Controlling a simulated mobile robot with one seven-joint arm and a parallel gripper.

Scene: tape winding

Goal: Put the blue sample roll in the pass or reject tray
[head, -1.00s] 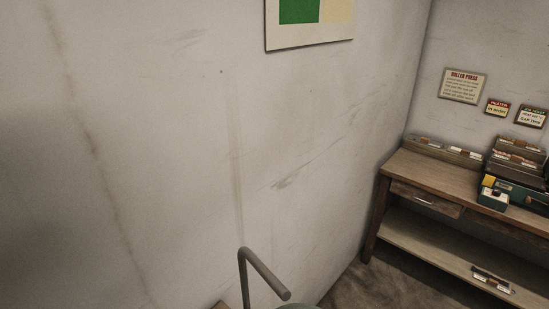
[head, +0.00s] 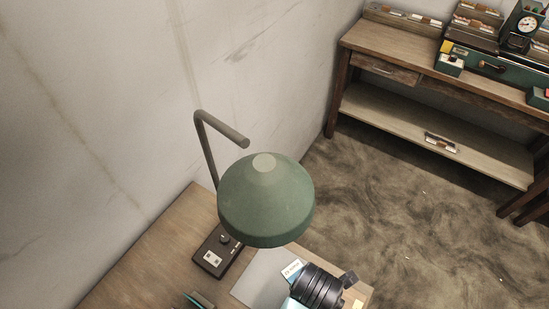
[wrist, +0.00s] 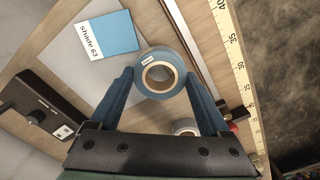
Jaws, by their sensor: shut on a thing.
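In the wrist view my gripper (wrist: 160,92) is shut on a blue roll (wrist: 176,58) with a pale core and a small white label on its face. One finger lies on each side of the roll. Under or beside it lies a blue card (wrist: 108,36) printed "Shade 63" on a pale sheet (wrist: 75,75). In the head view a dark part of my arm (head: 318,288) covers the area around the card, and the roll is hidden. No tray marked pass or reject can be made out.
A green lamp (head: 265,200) hangs over the wooden table (head: 150,262), beside a dark box (head: 214,252). A ruler (wrist: 238,70) runs along the table edge in the wrist view. A wooden bench (head: 400,50) with boxes stands at the back right, with open floor between.

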